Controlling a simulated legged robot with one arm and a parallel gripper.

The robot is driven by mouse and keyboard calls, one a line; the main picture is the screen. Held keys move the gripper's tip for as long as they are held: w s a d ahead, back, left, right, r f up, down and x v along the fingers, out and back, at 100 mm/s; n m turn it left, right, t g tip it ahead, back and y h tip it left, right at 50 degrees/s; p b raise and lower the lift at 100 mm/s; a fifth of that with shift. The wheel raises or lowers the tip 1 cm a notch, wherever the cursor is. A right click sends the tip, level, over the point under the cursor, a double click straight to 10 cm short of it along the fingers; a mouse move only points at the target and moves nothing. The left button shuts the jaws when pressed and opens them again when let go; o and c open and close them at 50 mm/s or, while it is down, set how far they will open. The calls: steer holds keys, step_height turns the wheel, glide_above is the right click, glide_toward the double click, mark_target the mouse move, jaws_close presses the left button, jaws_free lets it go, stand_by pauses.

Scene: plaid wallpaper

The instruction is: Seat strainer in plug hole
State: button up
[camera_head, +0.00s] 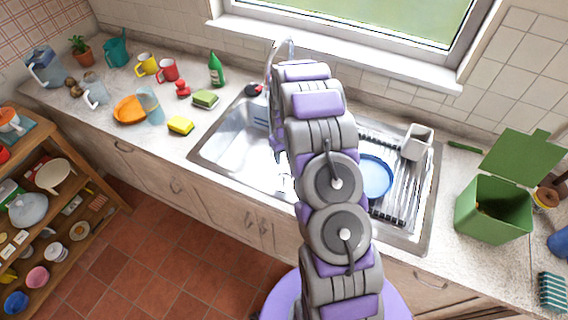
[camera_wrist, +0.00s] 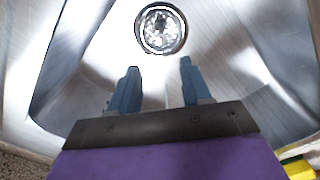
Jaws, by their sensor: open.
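The steel sink basin (camera_head: 225,140) is left of my arm in the head view. In the wrist view, a round metal fitting (camera_wrist: 161,28) with a dark rim and a bright, mottled centre lies at the plug hole in the basin floor. I cannot tell whether this is the strainer in the hole or the bare drain. No separate strainer is visible. My gripper (camera_wrist: 160,82) is open over the basin, with its two blue fingers apart and nothing between them. The fitting appears beyond the fingertips. My arm hides part of the sink in the head view.
A blue plate (camera_head: 375,177) and a grey holder (camera_head: 417,142) stand on the drying rack right of my arm. A yellow sponge (camera_head: 180,125), green sponge (camera_head: 206,99) and green bottle (camera_head: 216,70) are on the counter left of the sink. A green bin (camera_head: 493,210) is right.

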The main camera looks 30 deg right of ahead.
steer(key=s+a+r, duration=0.4)
steer(key=s+r, duration=0.1)
steer(key=r, duration=0.3)
steer(key=s+a+r, duration=0.3)
steer(key=s+r, duration=0.2)
steer(key=r, duration=0.3)
steer(key=s+a+r, duration=0.4)
steer(key=r, duration=0.4)
steer(key=s+a+r, duration=0.1)
steer(key=s+r, duration=0.1)
steer(key=s, duration=0.6)
steer(key=s+a+r+g, duration=0.1)
steer(key=s+a+r, duration=0.1)
steer(key=s, duration=0.7)
steer(key=s+a+r, duration=0.2)
steer(key=s+r, duration=0.1)
steer(key=s, duration=0.6)
steer(key=shift+a+g, duration=0.25)
steer(key=shift+g, duration=0.15)
